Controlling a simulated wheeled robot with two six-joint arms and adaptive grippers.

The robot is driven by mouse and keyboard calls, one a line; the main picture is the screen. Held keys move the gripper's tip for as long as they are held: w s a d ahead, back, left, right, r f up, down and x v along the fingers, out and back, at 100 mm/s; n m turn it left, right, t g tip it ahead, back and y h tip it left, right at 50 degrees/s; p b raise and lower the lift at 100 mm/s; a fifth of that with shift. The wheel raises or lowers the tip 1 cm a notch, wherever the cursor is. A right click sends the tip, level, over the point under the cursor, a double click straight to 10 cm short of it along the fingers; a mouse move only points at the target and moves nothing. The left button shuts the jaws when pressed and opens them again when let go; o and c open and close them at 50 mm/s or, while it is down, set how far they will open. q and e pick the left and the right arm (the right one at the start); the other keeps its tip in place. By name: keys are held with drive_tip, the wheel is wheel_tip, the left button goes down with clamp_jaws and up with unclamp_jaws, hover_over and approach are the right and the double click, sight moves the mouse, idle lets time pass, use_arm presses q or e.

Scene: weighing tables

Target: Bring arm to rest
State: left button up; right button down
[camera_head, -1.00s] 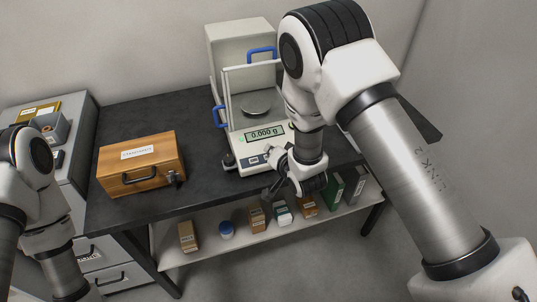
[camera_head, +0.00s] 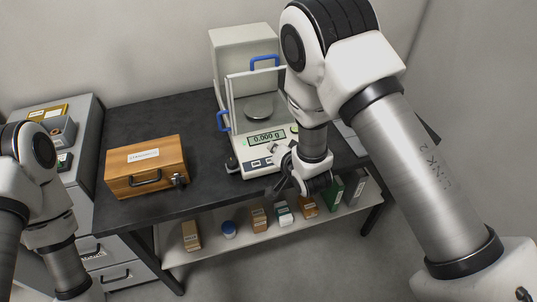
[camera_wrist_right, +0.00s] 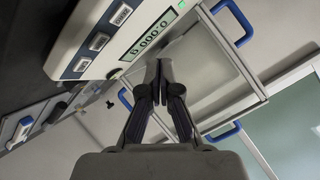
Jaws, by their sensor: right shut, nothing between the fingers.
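My right arm (camera_head: 405,165) comes in from the right and reaches over the table in front of the balance (camera_head: 250,165). Its gripper (camera_head: 277,190) hangs by the balance's front right corner, near the table's front edge. In the right wrist view the right gripper (camera_wrist_right: 158,72) is shut with its fingertips together and nothing between them. The balance front and its display (camera_wrist_right: 153,33) lie beyond the fingers. My left arm (camera_head: 40,190) stands at the left edge, and its gripper is out of the picture.
The balance reads 0.000 g, with an empty pan (camera_head: 260,106) and blue-handled doors. A wooden case (camera_head: 146,168) stands left on the black table (camera_head: 150,110). Several boxes and a blue-lidded jar (camera_head: 229,229) stand on the lower shelf (camera_head: 175,258). A grey cabinet (camera_head: 88,130) stands at left.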

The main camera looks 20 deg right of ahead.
drive_tip(key=s+d+f+g+h+b, duration=0.1)
drive_tip(key=s+d+f+g+b, duration=0.2)
drive_tip(key=s+f, duration=0.8)
drive_tip(key=s+d+f+g+h+b, duration=0.1)
drive_tip(key=s+d+f+g, duration=0.35)
drive_tip(key=s+f, duration=0.6)
drive_tip(key=s+f+n+g, duration=0.1)
drive_tip(key=s+n+g, duration=0.4)
drive_tip(key=s, duration=0.7)
drive_tip(key=shift+s+a+n+y, duration=0.2)
drive_tip(key=shift+s+n+y, duration=0.1)
drive_tip(key=shift+n, duration=0.7)
